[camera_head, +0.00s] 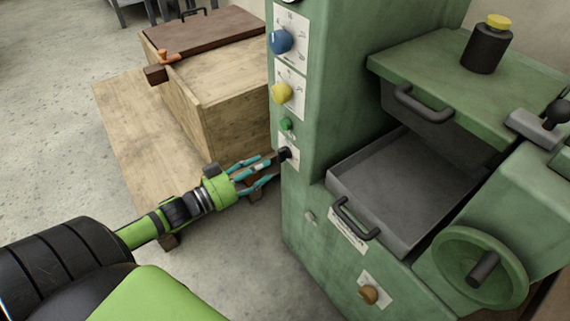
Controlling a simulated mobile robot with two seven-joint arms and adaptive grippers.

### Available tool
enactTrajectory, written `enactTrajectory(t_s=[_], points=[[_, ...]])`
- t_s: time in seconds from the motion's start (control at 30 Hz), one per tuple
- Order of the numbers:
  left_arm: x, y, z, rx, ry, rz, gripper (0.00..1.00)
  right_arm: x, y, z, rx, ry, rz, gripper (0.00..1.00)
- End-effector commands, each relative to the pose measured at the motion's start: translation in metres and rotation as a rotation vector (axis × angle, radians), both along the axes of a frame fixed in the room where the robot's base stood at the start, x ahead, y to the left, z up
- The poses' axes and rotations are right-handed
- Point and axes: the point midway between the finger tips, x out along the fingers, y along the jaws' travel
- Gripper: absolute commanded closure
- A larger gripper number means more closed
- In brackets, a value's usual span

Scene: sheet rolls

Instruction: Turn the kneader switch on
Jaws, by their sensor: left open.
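The green kneader machine (340,115) fills the right of the head view. On its narrow front panel, from top to bottom, are a blue knob (281,41), a yellow knob (281,93), a small green button (286,124) and a black switch (286,153) on a white plate. My left gripper (270,172) is open, its teal fingers pointing at the panel close beside the black switch. I cannot tell whether a finger touches the switch. Which way the switch is set is too small to tell. My right gripper is not in view.
A grey tray (345,184) with a handle sits in the machine, right of the panel. A handwheel (450,265) and an orange-brown knob (368,294) are lower right. A wooden crate (228,85) stands behind the left gripper. Floor at left is clear.

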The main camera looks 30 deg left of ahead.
Motion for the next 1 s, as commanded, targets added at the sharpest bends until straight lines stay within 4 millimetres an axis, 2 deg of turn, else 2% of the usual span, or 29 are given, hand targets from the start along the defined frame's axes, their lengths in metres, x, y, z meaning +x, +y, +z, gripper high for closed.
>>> enactTrajectory(t_s=[0.2, 0.37, 0.77, 0.9, 1.0], points=[[0.031, -0.012, 0.0, 0.002, -0.003, 0.002, 0.51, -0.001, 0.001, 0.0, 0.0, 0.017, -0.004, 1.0], [0.047, -0.019, 0.0, 0.001, -0.002, 0.003, 0.51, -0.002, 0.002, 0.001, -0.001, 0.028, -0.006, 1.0], [0.055, -0.022, -0.001, 0.003, 0.002, 0.003, 0.51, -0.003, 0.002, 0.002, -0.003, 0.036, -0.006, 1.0], [0.054, -0.022, -0.001, 0.003, 0.001, 0.003, 1.0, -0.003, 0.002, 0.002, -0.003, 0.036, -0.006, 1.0], [0.054, -0.022, 0.0, 0.003, 0.001, 0.003, 1.0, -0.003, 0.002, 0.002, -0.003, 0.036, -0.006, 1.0]])
